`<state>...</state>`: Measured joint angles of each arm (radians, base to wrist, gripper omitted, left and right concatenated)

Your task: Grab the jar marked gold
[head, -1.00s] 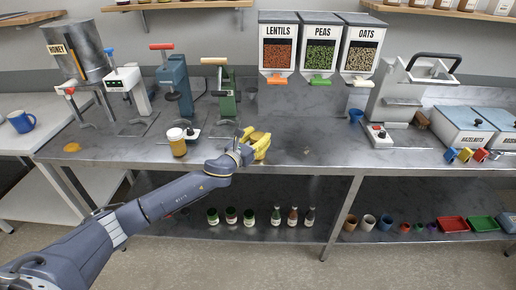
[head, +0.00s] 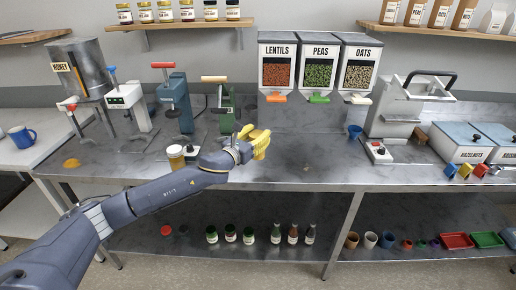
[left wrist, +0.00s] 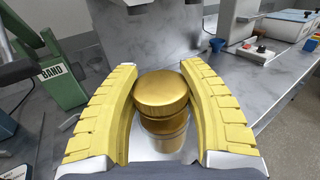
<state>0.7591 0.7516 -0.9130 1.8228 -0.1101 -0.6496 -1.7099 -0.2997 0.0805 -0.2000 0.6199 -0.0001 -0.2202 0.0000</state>
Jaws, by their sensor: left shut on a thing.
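A jar with a gold lid (left wrist: 162,95) stands between the two yellow fingers of my left gripper (left wrist: 160,112) in the left wrist view. The gripper is shut on it, with one finger on each side. The jar's label is not visible. In the head view my left gripper (head: 255,143) is over the middle of the metal bench, and its fingers mostly hide the jar. My right gripper is not in view.
An amber jar (head: 176,157) stands on the bench beside my left arm. A green device (head: 226,108) marked BAND stands behind the gripper. Dispensers (head: 320,65) hang at the back. Labelled jars (head: 187,11) stand on the upper shelf. The bench right of the gripper is fairly clear.

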